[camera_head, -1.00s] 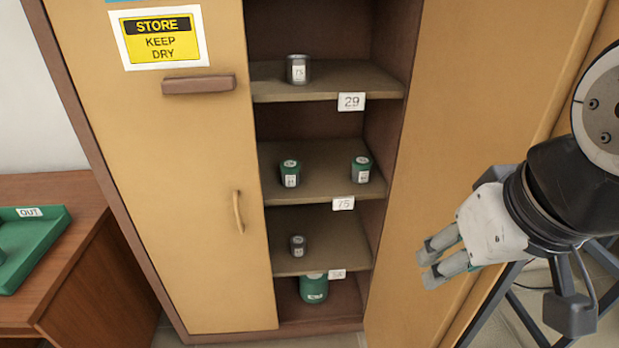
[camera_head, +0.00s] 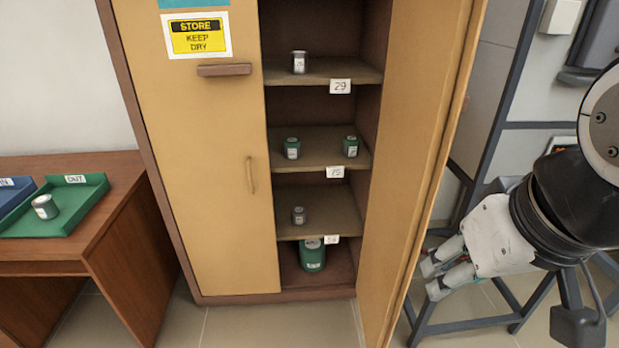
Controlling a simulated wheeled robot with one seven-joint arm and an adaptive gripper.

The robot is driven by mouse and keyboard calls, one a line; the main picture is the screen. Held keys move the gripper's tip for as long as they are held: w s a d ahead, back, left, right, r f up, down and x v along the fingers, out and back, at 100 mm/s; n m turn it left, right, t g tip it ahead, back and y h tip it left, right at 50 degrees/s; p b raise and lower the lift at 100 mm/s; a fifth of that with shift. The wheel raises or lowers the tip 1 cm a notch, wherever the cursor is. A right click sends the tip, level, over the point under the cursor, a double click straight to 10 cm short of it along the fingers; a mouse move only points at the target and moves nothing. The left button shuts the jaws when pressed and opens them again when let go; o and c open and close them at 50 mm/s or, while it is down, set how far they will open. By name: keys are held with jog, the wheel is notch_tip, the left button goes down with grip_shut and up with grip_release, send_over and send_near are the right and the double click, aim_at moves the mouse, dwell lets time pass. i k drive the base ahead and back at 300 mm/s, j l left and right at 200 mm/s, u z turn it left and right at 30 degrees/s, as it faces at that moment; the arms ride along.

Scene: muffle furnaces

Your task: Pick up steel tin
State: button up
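A grey metal tin with a white label (camera_head: 299,62) stands upright on the upper shelf, above the tag 29. A smaller, darker grey tin (camera_head: 299,215) stands on a lower shelf. Another grey tin (camera_head: 45,207) sits in the green OUT tray (camera_head: 78,222) on the desk at left. Which one is the steel tin I cannot tell for sure. My gripper (camera_head: 432,279) is at the right, outside the cabinet's open door and away from all tins. Nothing shows between its fingers, which look close together at this angle; their opening is unclear.
The cabinet (camera_head: 205,180) has its left door shut and its right door (camera_head: 425,150) standing open between the shelves and my gripper. Two green tins (camera_head: 292,148) (camera_head: 351,146) share the middle shelf; a larger green container (camera_head: 312,257) is at the bottom. A blue tray (camera_head: 18,203) lies on the desk.

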aim_at(44, 205)
jog(key=k+u, duration=0.1)
jog(key=u, duration=1.35)
jog(key=i+u, duration=0.15)
jog(key=i, duration=0.4)
jog(key=i+u, duration=0.15)
jog(key=i, duration=0.4)
jog(key=i+u, duration=0.2)
jog(key=i, duration=0.35)
jog(key=i+l+u, duration=0.15)
jog(key=i, duration=0.4)
jog(key=i+l+u, duration=0.15)
jog(key=i, duration=0.4)
jog(key=l, duration=0.1)
